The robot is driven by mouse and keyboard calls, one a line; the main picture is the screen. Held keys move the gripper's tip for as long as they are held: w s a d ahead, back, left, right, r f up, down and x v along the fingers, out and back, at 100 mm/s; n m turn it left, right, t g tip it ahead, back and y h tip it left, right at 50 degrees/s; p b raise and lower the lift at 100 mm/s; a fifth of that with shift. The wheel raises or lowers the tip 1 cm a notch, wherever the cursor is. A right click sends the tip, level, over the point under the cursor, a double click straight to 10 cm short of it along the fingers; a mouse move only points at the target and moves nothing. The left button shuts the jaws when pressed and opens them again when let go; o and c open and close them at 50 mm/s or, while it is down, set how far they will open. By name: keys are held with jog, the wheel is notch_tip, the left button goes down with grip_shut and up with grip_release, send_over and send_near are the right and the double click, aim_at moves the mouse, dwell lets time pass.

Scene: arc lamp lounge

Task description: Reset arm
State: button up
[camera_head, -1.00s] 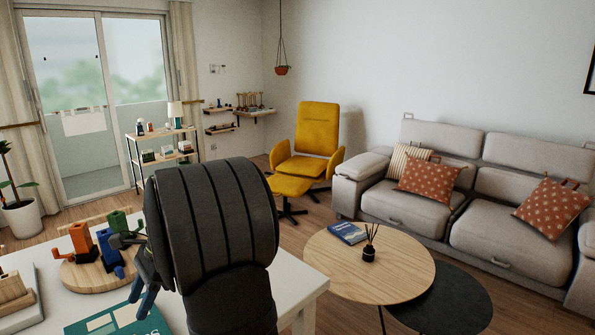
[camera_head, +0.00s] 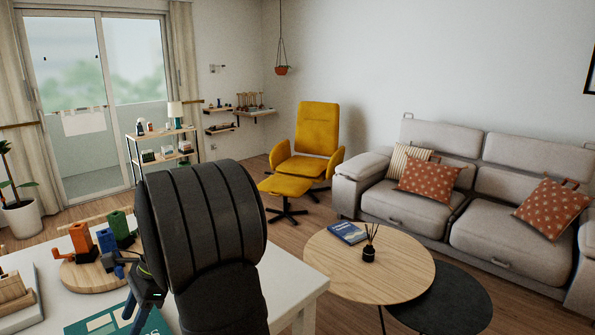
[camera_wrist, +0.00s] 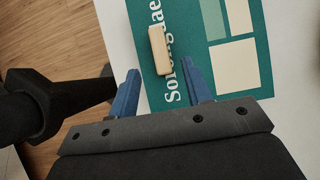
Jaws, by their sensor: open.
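My gripper (camera_wrist: 163,90) is open, with its two blue fingers apart in the wrist view. A teal book (camera_wrist: 180,65) with white lettering lies on the white table below it. A small tan block (camera_wrist: 159,50) lies on the book, just beyond the fingertips and not held. In the head view my arm covers the middle of the table and most of the gripper; one blue finger shows at the arm's lower left, over the teal book (camera_head: 105,322).
A round wooden board (camera_head: 82,277) holds orange, blue and green pieces on the white table (camera_head: 300,281), left of my arm. A wooden item (camera_head: 14,292) stands at the table's left edge. A round coffee table (camera_head: 400,265) is to the right.

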aim_at(126, 333)
jog(key=x, duration=0.5)
jog(key=shift+s+f, duration=0.15)
jog(key=shift+f, duration=0.05)
notch_tip(126, 333, up, 7)
jog(key=shift+f, duration=0.2)
jog(key=f, duration=0.5)
jog(key=shift+w+d+f, duration=0.1)
jog(key=shift+w+f, duration=0.15)
jog(key=shift+f, duration=0.15)
jog(key=v, duration=1.4)
jog(key=shift+w+r, duration=0.15)
jog(key=shift+r, duration=0.2)
jog(key=shift+d, duration=0.1)
